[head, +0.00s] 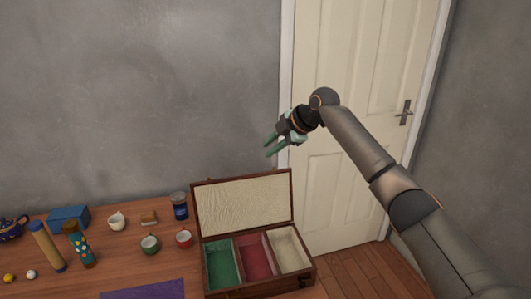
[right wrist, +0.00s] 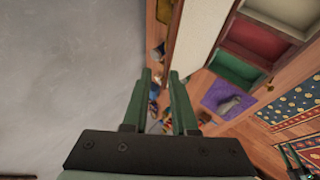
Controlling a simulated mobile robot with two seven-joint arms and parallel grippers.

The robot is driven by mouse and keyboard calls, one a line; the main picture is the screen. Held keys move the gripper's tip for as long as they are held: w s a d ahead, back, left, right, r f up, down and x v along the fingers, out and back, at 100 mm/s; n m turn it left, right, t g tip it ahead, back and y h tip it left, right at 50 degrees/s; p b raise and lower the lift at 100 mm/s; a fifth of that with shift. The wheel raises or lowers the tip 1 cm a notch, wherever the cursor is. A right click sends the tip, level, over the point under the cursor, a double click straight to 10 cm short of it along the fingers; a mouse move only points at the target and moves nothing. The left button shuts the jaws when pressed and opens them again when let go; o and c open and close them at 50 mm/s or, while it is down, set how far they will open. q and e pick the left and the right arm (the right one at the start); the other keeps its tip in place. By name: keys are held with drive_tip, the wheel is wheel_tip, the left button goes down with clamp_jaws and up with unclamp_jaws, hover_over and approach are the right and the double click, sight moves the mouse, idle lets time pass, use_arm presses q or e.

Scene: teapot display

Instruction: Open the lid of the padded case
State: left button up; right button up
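The padded case (head: 203,279) stands at the right end of the wooden table with its lid (head: 243,205) raised upright at the back. The lid's inside is cream and padded. The case has a green, a red and a cream compartment, all looking empty. It also shows in the right wrist view (right wrist: 268,42). My right gripper (head: 268,146) is open and empty, in the air above and behind the raised lid, apart from it. It also shows in the right wrist view (right wrist: 163,78) with a gap between its fingers. My left gripper is not in the head view.
A purple cloth (head: 145,290) lies left of the case. A dark jar (head: 180,206), a red cup (head: 184,238), a green cup (head: 150,244), a blue box (head: 69,218) and a blue teapot (head: 12,229) stand further left. A door (head: 340,190) is behind.

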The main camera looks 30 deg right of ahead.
drive_tip(key=b+v, duration=0.1)
drive_tip(key=v, duration=0.8)
drive_tip(key=shift+d, duration=0.1)
drive_tip(key=shift+c, duration=0.2)
